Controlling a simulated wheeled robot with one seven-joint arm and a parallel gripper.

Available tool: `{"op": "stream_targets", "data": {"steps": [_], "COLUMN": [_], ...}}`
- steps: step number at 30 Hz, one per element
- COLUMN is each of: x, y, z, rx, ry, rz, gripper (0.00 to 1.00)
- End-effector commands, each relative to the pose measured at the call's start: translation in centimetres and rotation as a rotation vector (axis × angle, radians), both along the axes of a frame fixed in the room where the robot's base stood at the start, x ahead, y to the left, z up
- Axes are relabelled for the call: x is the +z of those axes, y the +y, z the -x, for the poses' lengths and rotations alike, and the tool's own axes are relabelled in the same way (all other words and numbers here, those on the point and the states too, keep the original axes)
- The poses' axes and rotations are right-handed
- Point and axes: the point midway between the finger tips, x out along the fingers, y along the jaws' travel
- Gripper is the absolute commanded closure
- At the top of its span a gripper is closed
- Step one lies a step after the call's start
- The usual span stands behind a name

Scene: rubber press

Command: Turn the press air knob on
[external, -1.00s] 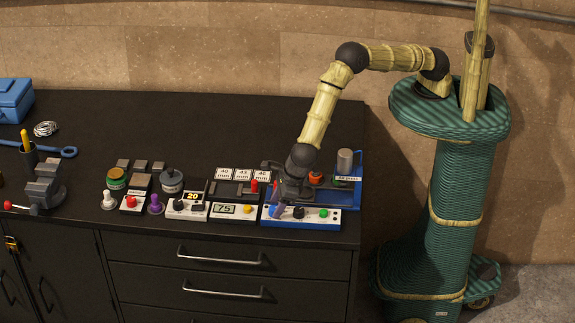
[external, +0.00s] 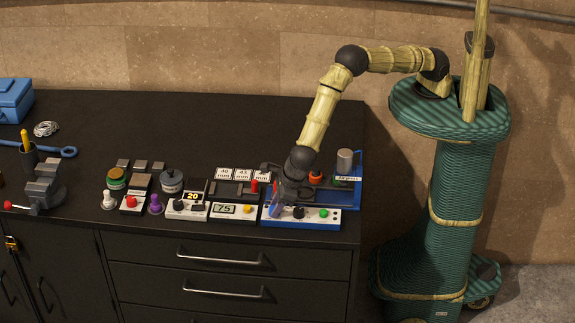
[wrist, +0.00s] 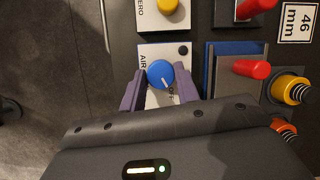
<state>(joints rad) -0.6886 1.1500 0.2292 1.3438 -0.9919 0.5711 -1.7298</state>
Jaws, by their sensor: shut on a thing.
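The air knob (wrist: 160,73) is round and blue with a white pointer line, on a white panel lettered "AIR" in the wrist view. The pointer slants toward the lower right, near partly hidden lettering that looks like "OFF". My gripper (wrist: 159,84) has its two purple fingers on either side of the knob, shut on it. In the external view my gripper (external: 277,207) reaches down to the left end of the white front panel (external: 312,217) of the blue-based press. The knob is hard to make out there.
A black knob (external: 298,212) and a green button (external: 323,213) sit right of my gripper on the same panel. In the wrist view, a red-capped part (wrist: 252,69) is near the right finger.

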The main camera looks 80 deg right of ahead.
Motion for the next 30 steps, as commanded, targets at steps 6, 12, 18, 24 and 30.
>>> {"op": "stream_targets", "data": {"steps": [6, 12, 18, 24, 30], "x": [-0.26, -0.37, -0.42, -0.45, -0.44], "y": [0.15, 0.27, 0.42, 0.54, 0.66], "z": [0.02, -0.01, -0.09, -0.13, -0.20], "rx": [-0.096, -0.241, -0.426, -0.617, -0.807], "ry": [-0.001, 0.000, -0.001, 0.001, 0.001], "rz": [0.000, 0.001, 0.000, 0.000, 0.001], "gripper": [0.91, 0.91, 0.91, 0.91, 0.91]}}
